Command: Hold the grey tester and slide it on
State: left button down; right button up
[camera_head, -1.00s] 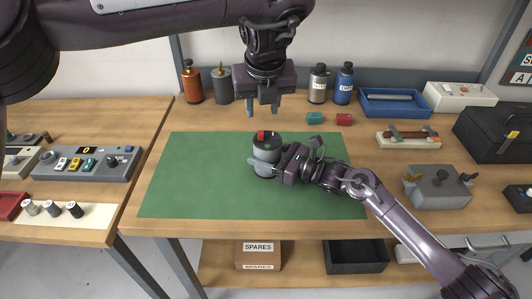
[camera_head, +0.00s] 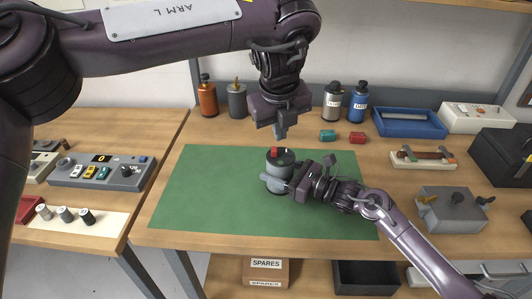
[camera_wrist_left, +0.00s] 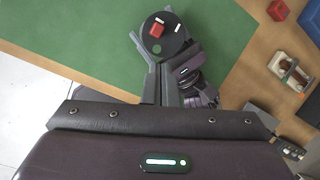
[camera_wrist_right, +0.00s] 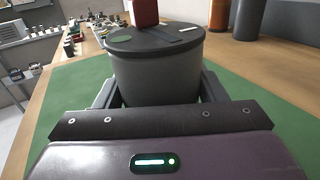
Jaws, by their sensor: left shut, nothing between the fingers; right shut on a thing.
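The grey tester (camera_head: 279,172) is a grey cylinder with a dark lid, upright on the green mat (camera_head: 200,190). A red slider (camera_head: 274,151) stands on its lid, which also carries a white mark and a green spot. My right gripper (camera_head: 278,183) is shut around the tester's body from the right. The tester (camera_wrist_right: 155,70) fills the middle of the right wrist view between the fingers. My left gripper (camera_head: 281,134) is shut and empty, its fingertips pointing down just above and behind the tester. In the left wrist view, the red slider (camera_wrist_left: 157,30) shows beyond the fingers.
Orange (camera_head: 207,98) and grey (camera_head: 237,100) bottles stand behind the mat. Silver (camera_head: 332,102) and blue (camera_head: 358,102) ones stand farther right. Teal (camera_head: 327,135) and red (camera_head: 357,138) blocks lie near the mat's back right. The mat's left side is clear.

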jog(key=shift+a, duration=0.1)
pick_arm(q)
jog(key=a+n+h, duration=0.2)
jog(key=a+n, duration=0.4)
jog(key=n, duration=0.9)
jog(key=a+n+t+h, duration=0.1)
jog(key=a+n+h, duration=0.2)
jog(key=a+n, duration=0.4)
jog(key=n, duration=0.7)
jog(key=shift+a+n, duration=0.2)
jog(key=shift+n, duration=0.2)
jog(key=shift+w, duration=0.1)
